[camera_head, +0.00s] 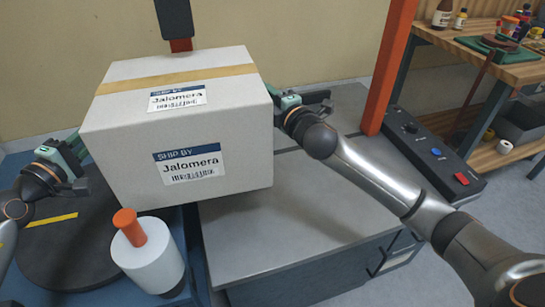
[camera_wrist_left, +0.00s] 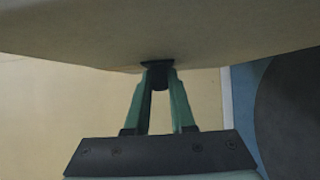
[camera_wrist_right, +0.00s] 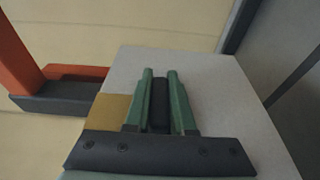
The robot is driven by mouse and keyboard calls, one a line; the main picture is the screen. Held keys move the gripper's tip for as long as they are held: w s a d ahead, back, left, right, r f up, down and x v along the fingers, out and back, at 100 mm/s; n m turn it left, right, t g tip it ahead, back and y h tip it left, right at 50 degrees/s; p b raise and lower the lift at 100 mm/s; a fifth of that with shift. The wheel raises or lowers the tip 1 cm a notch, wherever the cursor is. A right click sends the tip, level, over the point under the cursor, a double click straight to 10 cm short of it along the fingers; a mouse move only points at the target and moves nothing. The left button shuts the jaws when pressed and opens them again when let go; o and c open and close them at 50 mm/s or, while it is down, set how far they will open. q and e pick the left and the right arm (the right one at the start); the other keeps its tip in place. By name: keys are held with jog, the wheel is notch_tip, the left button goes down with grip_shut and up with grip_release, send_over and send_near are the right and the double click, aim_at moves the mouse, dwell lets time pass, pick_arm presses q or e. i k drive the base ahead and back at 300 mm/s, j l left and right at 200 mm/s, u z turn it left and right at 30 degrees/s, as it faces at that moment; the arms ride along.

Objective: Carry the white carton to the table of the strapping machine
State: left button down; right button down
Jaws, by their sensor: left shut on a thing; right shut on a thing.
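The white carton (camera_head: 180,130), with a tan tape strip on top and "Jalomera" labels, hangs in the air between my two grippers. My left gripper (camera_head: 78,142) is shut at its left side; the left wrist view shows the green fingers closed on a small dark grip (camera_wrist_left: 158,72) on the carton. My right gripper (camera_head: 285,100) is shut at its right side, with a dark grip (camera_wrist_right: 160,100) between its fingers in the right wrist view. The grey table of the strapping machine (camera_head: 300,210) lies below and right of the carton, which partly covers it. Contact between them cannot be told.
A dark turntable (camera_head: 75,240) with a yellow stripe lies at left. A white roll with an orange top (camera_head: 148,260) stands in front of the carton. An orange post (camera_head: 390,65) and a control panel (camera_head: 430,155) border the table. A wooden bench (camera_head: 490,70) stands at right.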

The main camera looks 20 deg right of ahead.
aim_at(304, 166)
jog(key=k+l+z, duration=0.1)
jog(key=l, duration=0.25)
jog(key=k+l, duration=0.15)
jog(key=l, duration=0.5)
jog(key=i+l+u, duration=0.2)
jog(key=l, duration=0.3)
jog(key=l+u, duration=0.15)
jog(key=l, duration=0.4)
